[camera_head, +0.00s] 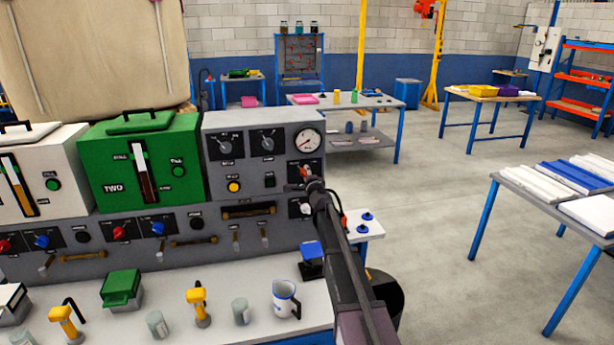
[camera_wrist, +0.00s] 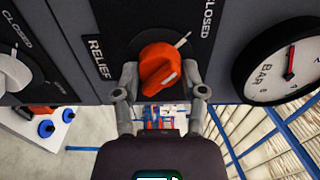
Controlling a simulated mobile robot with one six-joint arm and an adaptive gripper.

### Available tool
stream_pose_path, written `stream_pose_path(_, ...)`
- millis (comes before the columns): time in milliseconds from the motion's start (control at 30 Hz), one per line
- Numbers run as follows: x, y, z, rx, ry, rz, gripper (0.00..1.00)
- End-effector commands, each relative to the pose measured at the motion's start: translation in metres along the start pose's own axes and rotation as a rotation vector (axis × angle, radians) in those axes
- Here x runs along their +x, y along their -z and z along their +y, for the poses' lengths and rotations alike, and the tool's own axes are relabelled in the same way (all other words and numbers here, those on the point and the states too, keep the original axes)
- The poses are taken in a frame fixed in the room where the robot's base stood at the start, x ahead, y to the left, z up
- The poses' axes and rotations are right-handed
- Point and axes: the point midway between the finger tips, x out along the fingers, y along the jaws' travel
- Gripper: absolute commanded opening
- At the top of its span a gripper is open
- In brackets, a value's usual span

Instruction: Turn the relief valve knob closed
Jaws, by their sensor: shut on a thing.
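The relief valve knob (camera_wrist: 158,62) is orange and sits on a dark plate of the grey panel, beside the label RELIEF. The word CLOSED (camera_wrist: 207,18) stands at the plate's upper right in the wrist view, near a white tick line. My gripper (camera_wrist: 159,76) is shut on the knob, one finger on each side. In the head view my gripper (camera_head: 310,186) reaches the panel's lower right, below the gauge; a bit of the orange knob (camera_head: 304,171) shows there, the rest mostly hidden.
A round BAR gauge (camera_wrist: 290,66) with a red needle is close on the right in the wrist view. A pale knob (camera_wrist: 12,72) is at the left. Below the panel, a bench (camera_head: 255,322) holds a mug (camera_head: 285,298) and several small items.

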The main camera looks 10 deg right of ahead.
Motion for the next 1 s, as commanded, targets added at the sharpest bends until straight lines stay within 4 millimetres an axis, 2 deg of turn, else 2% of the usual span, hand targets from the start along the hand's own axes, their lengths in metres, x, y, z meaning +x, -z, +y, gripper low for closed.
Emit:
stream_pose_path(33, 0.003, 0.001, -0.001, 0.000, 0.000, 0.002, 0.06)
stream_pose_path(67, 0.003, 0.001, -0.001, 0.000, 0.000, 0.002, 0.60)
stream_pose_path(100, 0.003, 0.001, -0.001, 0.000, 0.000, 0.002, 0.72)
stream_pose_path(167, 0.002, 0.001, -0.001, 0.000, 0.000, 0.002, 0.89)
stream_pose_path(667, -0.002, 0.000, 0.000, 0.001, 0.000, 0.001, 0.89)
stream_pose_path(867, -0.015, 0.000, 0.000, 0.001, 0.000, 0.001, 0.89)
stream_pose_path(1000, -0.033, 0.000, 0.000, 0.001, 0.000, 0.001, 0.89)
